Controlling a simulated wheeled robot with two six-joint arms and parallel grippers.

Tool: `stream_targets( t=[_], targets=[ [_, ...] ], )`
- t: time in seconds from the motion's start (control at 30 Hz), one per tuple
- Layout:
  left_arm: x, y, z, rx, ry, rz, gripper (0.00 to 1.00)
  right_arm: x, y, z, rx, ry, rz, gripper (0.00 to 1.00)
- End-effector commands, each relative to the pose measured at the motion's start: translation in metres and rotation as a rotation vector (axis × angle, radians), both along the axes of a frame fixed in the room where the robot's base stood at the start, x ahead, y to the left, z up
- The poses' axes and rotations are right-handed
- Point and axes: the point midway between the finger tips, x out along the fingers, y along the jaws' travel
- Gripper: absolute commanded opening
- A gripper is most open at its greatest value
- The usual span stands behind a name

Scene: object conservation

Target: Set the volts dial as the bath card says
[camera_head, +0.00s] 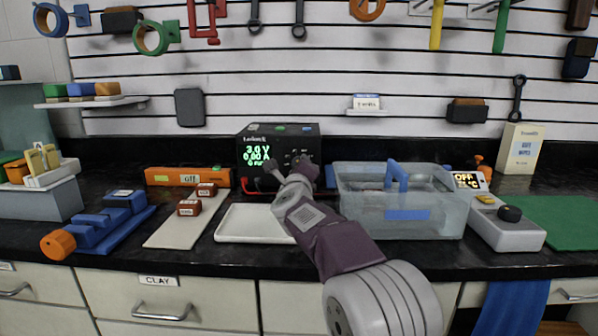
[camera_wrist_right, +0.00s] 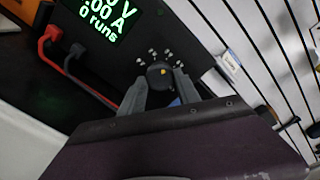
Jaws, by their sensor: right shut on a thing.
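The black power supply (camera_head: 278,129) stands at the back of the counter. Its green display (camera_head: 256,156) appears to read 3.0 V, 0.00 A and 0 runs. My right gripper (camera_head: 296,170) reaches its front panel and hides part of it. My left gripper is not in view.
A clear tank (camera_head: 400,218) with a blue handle stands right of my arm. A white tray (camera_head: 255,236) lies to the left. Red and dark leads (camera_wrist_right: 72,70) plug in beside the display. A grey device with a black knob (camera_head: 507,225) sits farther right.

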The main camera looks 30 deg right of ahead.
Motion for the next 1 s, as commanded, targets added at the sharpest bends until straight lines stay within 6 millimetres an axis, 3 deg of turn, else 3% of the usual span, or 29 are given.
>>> stream_targets(
  t=[0.47,0.5,0.57,0.87,1.0],
  targets=[
    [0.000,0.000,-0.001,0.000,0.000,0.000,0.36,0.000,0.000,-0.002,0.012,-0.003,0.001,0.00],
    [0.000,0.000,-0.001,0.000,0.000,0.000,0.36,0.000,0.000,-0.002,0.012,-0.003,0.001,0.44],
    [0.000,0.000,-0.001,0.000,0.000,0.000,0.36,0.000,0.000,-0.002,0.012,-0.004,0.001,0.60],
    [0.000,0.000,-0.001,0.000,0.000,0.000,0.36,0.000,0.000,0.000,0.011,-0.006,0.001,0.60],
    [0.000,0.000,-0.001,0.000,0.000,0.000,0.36,-0.013,0.009,0.001,0.010,-0.007,0.002,0.60]
  ],
)
